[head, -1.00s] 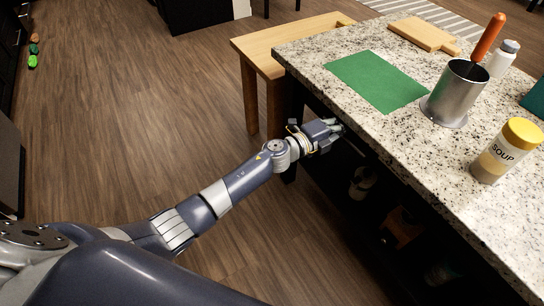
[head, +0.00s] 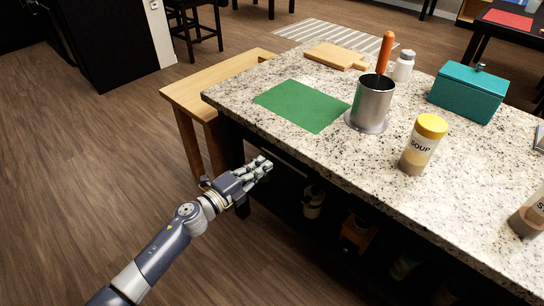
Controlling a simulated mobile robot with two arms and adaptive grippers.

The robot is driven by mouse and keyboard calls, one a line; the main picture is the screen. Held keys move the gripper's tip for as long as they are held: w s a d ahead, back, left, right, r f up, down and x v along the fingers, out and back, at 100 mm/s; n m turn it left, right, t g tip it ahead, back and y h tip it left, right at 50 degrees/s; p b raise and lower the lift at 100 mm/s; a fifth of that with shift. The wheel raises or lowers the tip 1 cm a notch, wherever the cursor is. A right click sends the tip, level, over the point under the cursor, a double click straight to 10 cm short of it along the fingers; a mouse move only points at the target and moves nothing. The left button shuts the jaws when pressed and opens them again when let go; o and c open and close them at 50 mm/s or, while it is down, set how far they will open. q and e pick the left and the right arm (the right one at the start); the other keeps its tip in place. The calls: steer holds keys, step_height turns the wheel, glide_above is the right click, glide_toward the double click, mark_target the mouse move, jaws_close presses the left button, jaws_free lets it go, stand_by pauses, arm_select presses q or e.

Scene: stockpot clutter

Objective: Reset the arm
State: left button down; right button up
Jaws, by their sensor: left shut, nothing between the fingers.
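My left arm reaches in from the lower left in the head view. My left gripper (head: 264,165) is shut and empty. It shows beside the near left edge of the granite counter (head: 290,148), in front of the dark open side below the top. I cannot tell whether it touches the counter. My right gripper is not in view.
The counter bears a green mat (head: 302,105), a metal pot (head: 371,104) with an orange-handled tool (head: 385,52), a soup jar (head: 422,146), a teal box (head: 468,92), a white bottle (head: 403,66) and a cutting board (head: 336,56). A wooden bench (head: 190,92) adjoins. Floor at left is clear.

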arm_select(q)
steer(key=s+a+f+n+g+y, duration=0.1)
steer(key=s+a+f+n+y, duration=0.4)
steer(key=f, duration=0.3)
steer(key=s+a+f+n+g+y, duration=0.2)
steer(key=s+a+f+n, duration=0.3)
steer(key=f, duration=0.4)
steer(key=s+a+f+n+g+y, duration=0.1)
steer(key=s+a+f+n+y, duration=0.3)
steer(key=s+f+n, duration=0.3)
steer(key=s+d+f+n+g, duration=0.1)
steer(key=s+f+n+g, duration=0.25)
steer(key=s+f, duration=0.55)
steer(key=s+f+n+g, duration=0.3)
steer(key=s+f+g, duration=0.15)
steer(key=s, duration=0.75)
steer(key=s+a+g+p, duration=0.1)
steer(key=s+a+p, duration=0.1)
steer(key=s+p, duration=1.3)
steer(key=s, duration=0.2)
steer(key=shift+s+a+r, duration=0.25)
steer(key=shift+s+r, duration=0.05)
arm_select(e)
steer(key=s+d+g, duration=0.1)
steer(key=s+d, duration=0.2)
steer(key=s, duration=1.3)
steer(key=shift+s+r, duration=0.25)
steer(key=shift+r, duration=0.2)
